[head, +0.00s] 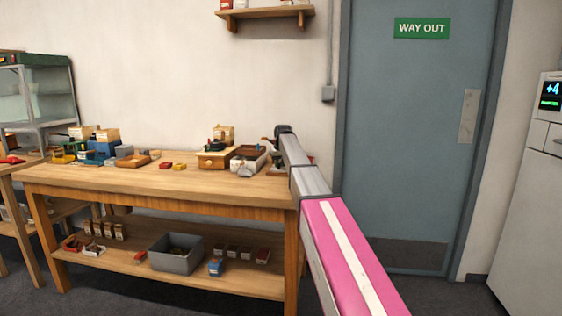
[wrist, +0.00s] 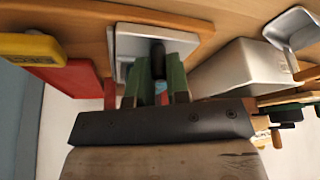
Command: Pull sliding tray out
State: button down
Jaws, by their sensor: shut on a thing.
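My gripper (wrist: 160,88) has green fingers and is shut on a dark upright knob (wrist: 158,58) in the wrist view. The knob stands in front of a pale grey tray-like piece (wrist: 125,42) with a wooden edge (wrist: 140,13) beyond it. I take this to be the sliding tray, but the fingers hide part of it and I cannot tell how far out it is. In the head view my arm reaches over the right end of the wooden workbench (head: 160,180), and the fingers are hidden there.
In the wrist view a red block (wrist: 75,84) and a yellow one (wrist: 30,46) lie to the left; a grey bin (wrist: 238,68) and a metal scoop (wrist: 291,26) lie to the right. In the head view a small wooden box (head: 214,159) stands left of my arm.

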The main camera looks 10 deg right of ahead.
jog(key=shift+s+a, duration=0.2)
jog(key=shift+s, duration=0.55)
jog(key=shift+f, duration=0.1)
jog(key=c, duration=1.4)
grip_release()
jog(key=v, duration=1.1)
jog(key=shift+w, duration=0.1)
